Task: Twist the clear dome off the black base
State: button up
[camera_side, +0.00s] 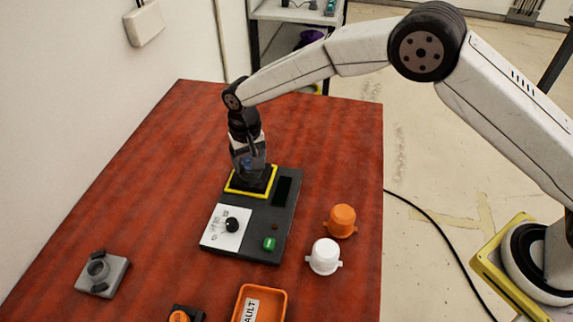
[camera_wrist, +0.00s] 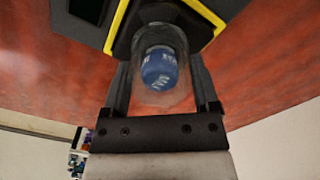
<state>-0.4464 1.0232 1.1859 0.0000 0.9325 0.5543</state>
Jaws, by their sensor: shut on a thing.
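The clear dome (camera_wrist: 160,95) stands over a blue capped thing (camera_wrist: 159,68) with white marks, which shows through its wall. My gripper (camera_side: 249,162) reaches down from above with its fingers on both sides of the dome. In the wrist view my gripper (camera_wrist: 160,80) is shut on the dome. The black base (camera_side: 252,181) sits inside a yellow square border (camera_side: 262,194) at the far end of a dark panel. In the wrist view the base (camera_wrist: 187,18) is right at the dome's end. I cannot tell whether dome and base are still joined.
The dark panel (camera_side: 254,246) carries a white plate with a black knob (camera_side: 232,225) and a green button (camera_side: 269,243). An orange cap (camera_side: 341,220) and a white cap (camera_side: 324,256) stand to its right. An orange tray (camera_side: 281,308) and a grey fixture (camera_side: 102,275) are nearer.

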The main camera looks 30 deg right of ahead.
jog(key=shift+n, duration=0.6)
jog(key=shift+n, duration=0.9)
jog(key=shift+n, duration=0.3)
jog(key=shift+n, duration=0.9)
jog(key=shift+n, duration=0.3)
jog(key=shift+n, duration=0.9)
jog(key=shift+r, duration=0.2)
jog(key=shift+r, duration=2.9)
